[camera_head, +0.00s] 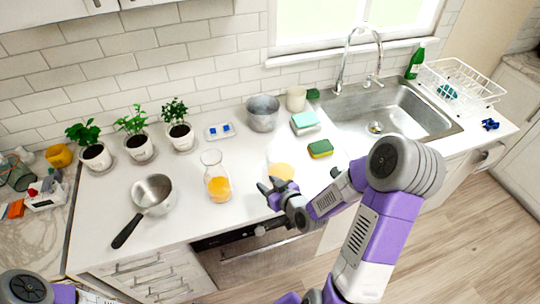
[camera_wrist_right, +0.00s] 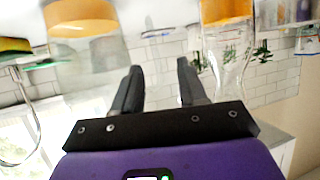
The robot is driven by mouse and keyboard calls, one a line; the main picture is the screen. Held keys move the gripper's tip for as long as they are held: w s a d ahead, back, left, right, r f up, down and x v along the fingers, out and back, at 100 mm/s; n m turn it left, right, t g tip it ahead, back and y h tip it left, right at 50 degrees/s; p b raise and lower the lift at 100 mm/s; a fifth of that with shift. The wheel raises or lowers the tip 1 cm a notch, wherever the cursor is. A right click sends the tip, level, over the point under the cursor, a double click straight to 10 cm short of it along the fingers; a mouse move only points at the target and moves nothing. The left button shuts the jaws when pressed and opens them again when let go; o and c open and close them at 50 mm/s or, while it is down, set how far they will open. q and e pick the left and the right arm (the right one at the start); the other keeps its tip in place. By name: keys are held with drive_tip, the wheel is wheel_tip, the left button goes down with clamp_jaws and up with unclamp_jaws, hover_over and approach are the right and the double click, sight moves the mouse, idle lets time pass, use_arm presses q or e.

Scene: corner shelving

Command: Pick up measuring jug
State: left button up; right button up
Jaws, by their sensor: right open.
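The measuring jug (camera_head: 281,171) looks like the clear vessel with orange contents on the white counter; its outline is faint. My right gripper (camera_head: 267,188) is open and empty at the jug's near side, its fingers pointing left. In the right wrist view, which is upside down, the jug (camera_wrist_right: 85,18) is upper left of the open fingers (camera_wrist_right: 157,78), outside the gap between them. I cannot tell whether a finger touches it. My left gripper is out of view.
A glass carafe (camera_head: 217,186) with orange liquid stands left of the jug, also in the wrist view (camera_wrist_right: 228,35). A saucepan (camera_head: 152,194) is farther left. A metal pot (camera_head: 263,113), sponges (camera_head: 320,148) and sink (camera_head: 390,108) lie beyond. Potted plants (camera_head: 96,156) line the wall.

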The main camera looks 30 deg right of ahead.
sight(259, 174)
drive_tip(key=shift+w+d+f+b, duration=0.15)
drive_tip(key=shift+w+b, duration=0.25)
drive_tip(key=shift+w, duration=0.3)
drive_tip(key=shift+f+b, duration=0.1)
drive_tip(key=shift+b, duration=0.75)
drive_tip(key=shift+w, duration=0.15)
drive_tip(key=shift+x, duration=2.75)
drive_tip(key=shift+d, duration=0.1)
clamp_jaws()
